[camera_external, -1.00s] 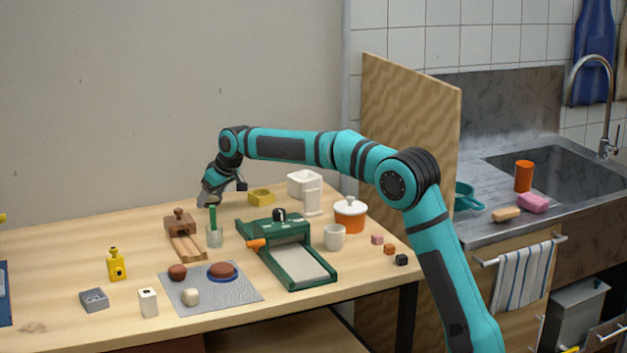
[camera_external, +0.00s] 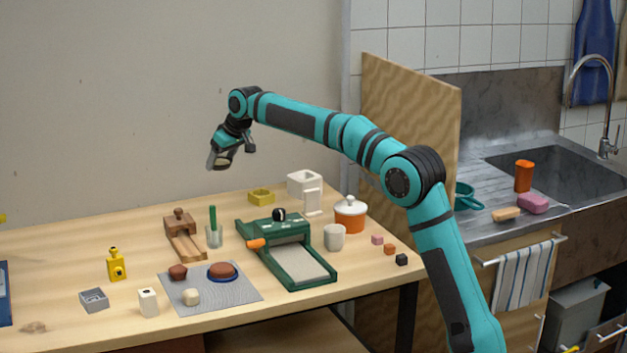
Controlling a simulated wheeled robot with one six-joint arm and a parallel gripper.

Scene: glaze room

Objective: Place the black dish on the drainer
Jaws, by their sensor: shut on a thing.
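My gripper (camera_external: 231,154) is raised above the back of the wooden table, in front of the plain wall. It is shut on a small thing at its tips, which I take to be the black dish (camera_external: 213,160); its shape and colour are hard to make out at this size. No other black dish shows on the table. The drainer (camera_external: 478,226) is the grooved metal board left of the sink basin, at the right of the picture, well away from my gripper.
On the drainer are a teal strainer-like item (camera_external: 467,197), a tan sponge (camera_external: 506,214), a pink sponge (camera_external: 533,203) and an orange container (camera_external: 524,176). A tall wooden panel (camera_external: 410,130) stands between table and sink. A green press (camera_external: 287,250) and an orange lidded pot (camera_external: 350,215) stand on the table.

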